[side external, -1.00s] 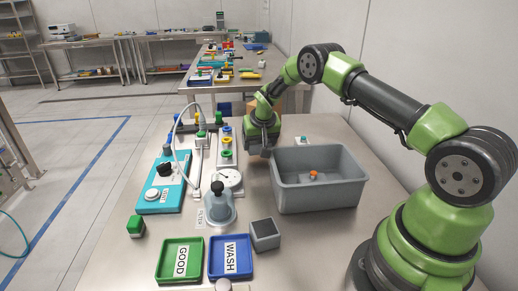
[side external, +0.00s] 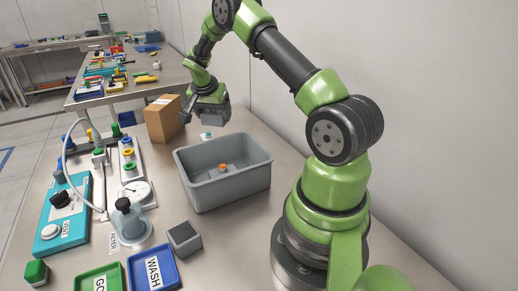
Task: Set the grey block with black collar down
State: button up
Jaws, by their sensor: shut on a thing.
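My gripper (side external: 208,98) is at the back of the table, in the air beyond the grey bin and right of the cardboard box. It is shut on the grey block (side external: 211,113), which shows as a grey shape low between the jaws. The jaws cover much of the block, and I cannot make out its black collar. The block appears to hang clear of the tabletop (side external: 225,235).
The grey bin (side external: 262,180) holds a small orange-topped piece (side external: 222,168). A cardboard box (side external: 163,119) stands behind it, and a small white-and-green item (side external: 207,135) lies below my gripper. A dark-topped grey cube (side external: 185,238) stands near the blue WASH tray (side external: 174,280).

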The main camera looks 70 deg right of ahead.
jog(key=s+d+m+g+y, duration=0.1)
jog(key=s+d+m+g, duration=0.3)
jog(key=s+m, duration=0.65)
send_over(265, 147)
jog(key=w+a, duration=0.1)
jog(key=shift+n, duration=0.45)
notch_tip(265, 147, down, 5)
jog(key=shift+a+r, duration=0.1)
jog(key=shift+a, duration=0.05)
jog(key=shift+t, duration=0.3)
jog(key=shift+f, duration=2.3)
jog(key=shift+f, duration=0.15)
jog(key=o, duration=1)
jog(key=shift+c, duration=0.2)
